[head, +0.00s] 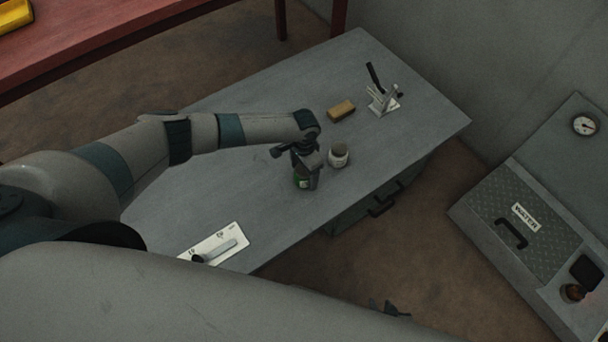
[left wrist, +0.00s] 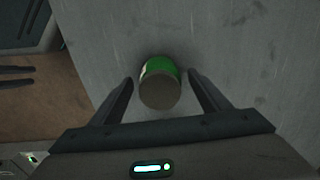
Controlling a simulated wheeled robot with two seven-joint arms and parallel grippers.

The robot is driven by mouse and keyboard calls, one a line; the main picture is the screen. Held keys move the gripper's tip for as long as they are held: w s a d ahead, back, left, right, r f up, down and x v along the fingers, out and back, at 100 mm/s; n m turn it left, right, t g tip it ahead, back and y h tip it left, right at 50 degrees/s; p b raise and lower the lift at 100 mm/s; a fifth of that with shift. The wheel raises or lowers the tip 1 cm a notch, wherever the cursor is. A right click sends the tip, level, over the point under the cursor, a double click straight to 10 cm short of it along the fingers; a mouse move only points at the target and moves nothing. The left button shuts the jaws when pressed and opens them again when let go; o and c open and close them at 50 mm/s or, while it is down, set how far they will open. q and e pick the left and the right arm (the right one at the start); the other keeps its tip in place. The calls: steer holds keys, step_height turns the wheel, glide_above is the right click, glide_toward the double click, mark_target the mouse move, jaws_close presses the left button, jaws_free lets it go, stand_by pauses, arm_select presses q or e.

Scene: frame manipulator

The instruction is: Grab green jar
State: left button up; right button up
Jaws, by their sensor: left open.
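The green jar (head: 301,183) stands on the grey table, partly hidden by my left gripper (head: 307,174) in the head view. In the left wrist view, the green jar (left wrist: 160,82) shows a grey-brown lid and a green side with a pale label patch. The open fingers of my left gripper (left wrist: 159,78) are on either side of it, with a visible gap on each side. My right gripper (head: 388,309) shows only as a small dark part at the bottom of the head view, mostly hidden behind my arm.
A white-grey jar (head: 338,156) stands close to the right of the green jar. A white plate with a handle (head: 215,245) lies at the front left.

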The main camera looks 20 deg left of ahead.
arm_select(q)
steer(key=shift+f, duration=0.1)
steer(key=shift+c, duration=0.7)
steer(key=c, duration=1.2)
steer(key=shift+r, duration=0.2)
step_height(320, 180, up, 4)
steer(key=shift+f, duration=0.15)
steer(key=s+a+r, duration=0.7)
steer(key=s, duration=0.2)
steer(key=shift+s, duration=0.15)
